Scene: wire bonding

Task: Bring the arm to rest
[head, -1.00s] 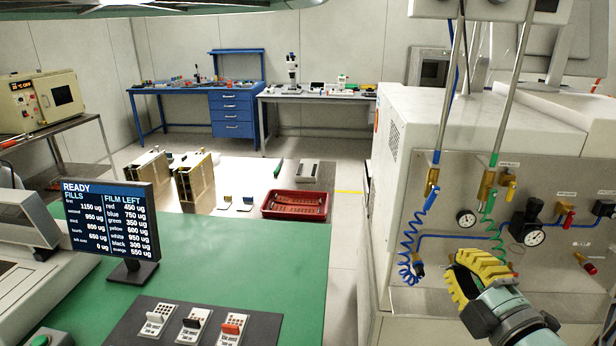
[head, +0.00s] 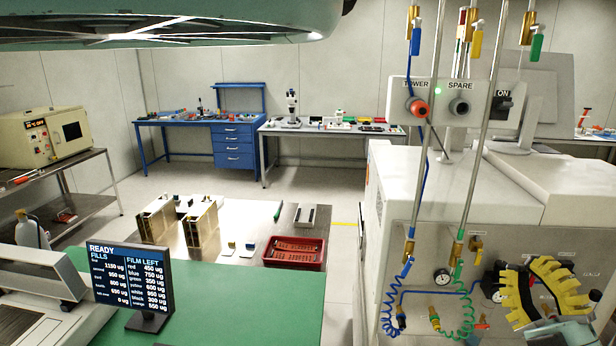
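My gripper (head: 537,300) is at the lower right of the head view, with yellow ribbed fingers spread apart. It appears empty. It is in front of the grey panel of the white machine (head: 405,240) and covers part of its gauges and valves. I cannot tell how far it is from the panel. My arm below it is cut off by the bottom edge of the picture.
Blue and green coiled hoses (head: 455,318) hang just left of my gripper. A control box (head: 440,104) with a red knob sits above. Floor shows behind.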

